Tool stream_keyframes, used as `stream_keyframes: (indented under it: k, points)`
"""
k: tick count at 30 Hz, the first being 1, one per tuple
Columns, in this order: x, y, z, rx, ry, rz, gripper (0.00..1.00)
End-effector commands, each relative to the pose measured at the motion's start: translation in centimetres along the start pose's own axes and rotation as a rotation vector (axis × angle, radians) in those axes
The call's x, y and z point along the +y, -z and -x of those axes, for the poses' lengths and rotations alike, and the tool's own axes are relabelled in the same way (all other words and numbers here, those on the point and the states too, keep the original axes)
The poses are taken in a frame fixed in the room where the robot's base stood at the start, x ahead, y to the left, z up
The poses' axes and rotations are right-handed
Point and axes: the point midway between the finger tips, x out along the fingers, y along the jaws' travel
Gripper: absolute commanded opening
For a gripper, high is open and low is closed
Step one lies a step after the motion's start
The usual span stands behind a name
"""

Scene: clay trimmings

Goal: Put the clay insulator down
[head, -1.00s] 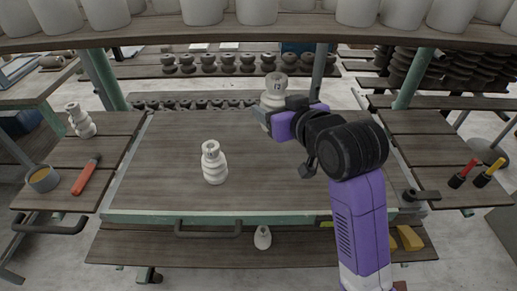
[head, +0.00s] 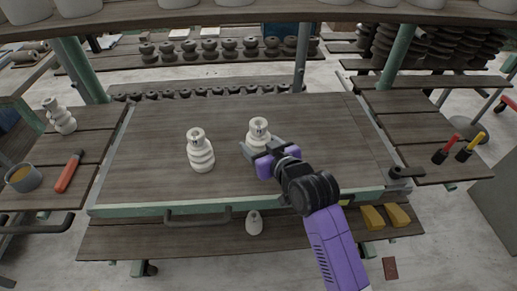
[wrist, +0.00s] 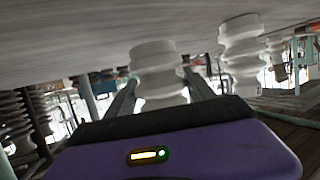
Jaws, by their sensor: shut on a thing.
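My gripper (head: 258,150) is shut on a white ribbed clay insulator (head: 259,131) over the middle of the wooden bench top (head: 310,120). The held insulator is upright, with a dark hole in its top. The wrist view, with the bench top at the upper edge, shows it between the two fingers (wrist: 160,95). Its base is at or very near the boards; I cannot tell whether it touches. A second white insulator (head: 200,152) stands upright on the bench to the left, apart from my gripper.
Another white insulator (head: 59,116) stands on the left side shelf, with a cup (head: 23,178) and a red-orange tool (head: 69,172). Red and yellow-handled tools (head: 465,147) lie on the right shelf. A white piece (head: 254,222) is on the lower shelf. The bench's right part is clear.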

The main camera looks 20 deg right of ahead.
Motion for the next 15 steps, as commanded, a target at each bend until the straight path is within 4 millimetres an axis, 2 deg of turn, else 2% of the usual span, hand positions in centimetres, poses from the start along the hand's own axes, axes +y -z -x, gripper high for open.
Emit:
stream_keyframes:
  k: [5, 15]
  points:
    - [0.0, -1.7, -0.6, 0.004, 0.000, 0.000, 0.00]
    - [0.0, -1.9, -0.8, 0.005, 0.000, 0.000, 0.00]
